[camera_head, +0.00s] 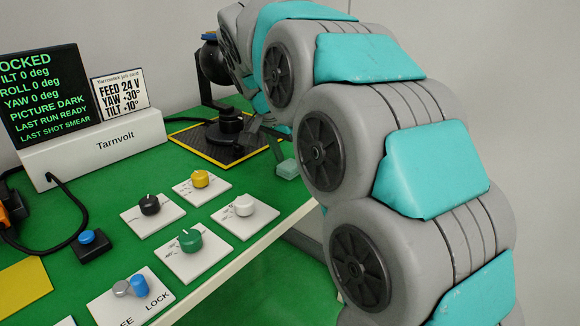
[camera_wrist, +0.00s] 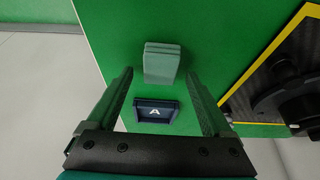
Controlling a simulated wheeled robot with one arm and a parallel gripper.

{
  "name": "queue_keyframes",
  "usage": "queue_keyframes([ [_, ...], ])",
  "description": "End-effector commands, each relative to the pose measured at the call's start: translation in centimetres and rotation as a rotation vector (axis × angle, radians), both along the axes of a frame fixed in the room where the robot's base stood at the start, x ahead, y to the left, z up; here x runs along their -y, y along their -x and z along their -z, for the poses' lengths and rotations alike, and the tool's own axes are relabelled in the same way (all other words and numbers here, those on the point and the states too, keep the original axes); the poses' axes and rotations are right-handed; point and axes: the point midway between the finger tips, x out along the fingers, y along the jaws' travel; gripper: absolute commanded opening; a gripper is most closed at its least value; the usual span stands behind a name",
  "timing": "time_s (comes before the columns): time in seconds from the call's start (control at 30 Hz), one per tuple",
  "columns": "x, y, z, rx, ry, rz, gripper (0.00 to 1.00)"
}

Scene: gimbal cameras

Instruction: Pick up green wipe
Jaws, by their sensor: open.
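The green wipe, a pale grey-green folded pad (camera_wrist: 162,63), lies on the green table top in the wrist view. It shows in the head view as a small pale block (camera_head: 288,169) near the table's edge, beside my arm. My gripper (camera_wrist: 159,77) is open and empty, its two fingers pointing down on either side of the pad's near end in the picture. I cannot tell the height left between fingertips and pad. In the head view my arm hides most of my gripper.
A dark holder marked A (camera_wrist: 155,112) sits between my fingers, below the pad in the picture. A black mat with yellow border (camera_head: 222,145) bears a dark camera mount (camera_head: 224,127). Several knob plates (camera_head: 190,241) and the Tarnvolt console (camera_head: 95,147) stand left of my arm.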

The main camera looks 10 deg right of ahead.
Motion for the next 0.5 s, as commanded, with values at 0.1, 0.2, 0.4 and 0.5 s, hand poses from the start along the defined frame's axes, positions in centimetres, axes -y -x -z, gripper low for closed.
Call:
queue_keyframes([
  [0.1, 0.08, -0.02, 0.35, -0.002, 0.000, -0.001, 0.85],
  [0.2, 0.07, -0.04, 0.30, 0.000, 0.000, -0.001, 0.85],
  [0.4, 0.06, -0.03, 0.27, 0.000, 0.000, -0.001, 0.67],
  [0.5, 0.06, -0.03, 0.26, 0.000, 0.000, -0.001, 0.56],
])
